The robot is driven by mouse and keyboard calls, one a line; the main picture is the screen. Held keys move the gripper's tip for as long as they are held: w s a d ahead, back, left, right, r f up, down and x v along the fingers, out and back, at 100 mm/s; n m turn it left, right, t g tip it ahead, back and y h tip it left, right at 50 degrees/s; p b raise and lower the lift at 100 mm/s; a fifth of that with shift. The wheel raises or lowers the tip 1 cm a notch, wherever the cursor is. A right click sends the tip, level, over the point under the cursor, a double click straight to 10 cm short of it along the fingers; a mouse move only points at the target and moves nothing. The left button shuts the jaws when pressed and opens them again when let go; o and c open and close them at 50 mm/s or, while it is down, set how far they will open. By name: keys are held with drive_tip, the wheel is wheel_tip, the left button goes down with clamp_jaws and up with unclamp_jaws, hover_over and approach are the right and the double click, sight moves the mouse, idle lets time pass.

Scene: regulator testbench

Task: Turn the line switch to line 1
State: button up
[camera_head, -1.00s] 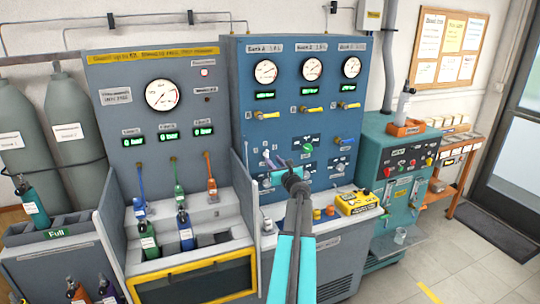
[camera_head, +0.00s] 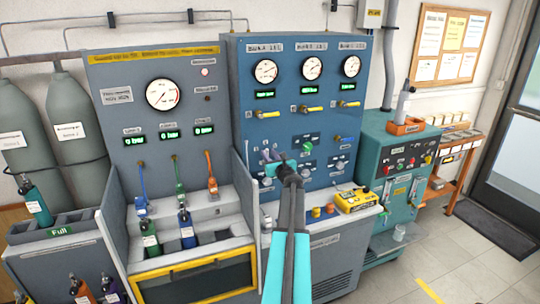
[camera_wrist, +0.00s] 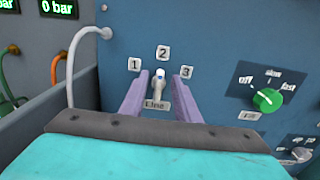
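The line switch (camera_wrist: 158,86) is a small lever with a white tip on the blue panel, in the middle of the wrist view. Labels 1 (camera_wrist: 134,65), 2 (camera_wrist: 163,53) and 3 (camera_wrist: 187,72) sit around it, with a "Line" plate (camera_wrist: 155,105) below. Its tip points up, about toward 2. My gripper (camera_wrist: 158,84) is open, with one lilac finger on each side of the lever and gaps visible between them and it. In the head view my gripper (camera_head: 271,156) is at the blue panel and hides the switch.
A green off/slow/fast knob (camera_wrist: 268,100) is to the right of the switch. A white hose (camera_wrist: 73,75) curves down at its left. A grey side wall (camera_wrist: 45,115) stands farther left. A yellow device (camera_head: 356,200) lies on the ledge at the right.

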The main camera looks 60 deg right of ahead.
clamp_jaws()
drive_tip(key=shift+d, duration=0.15)
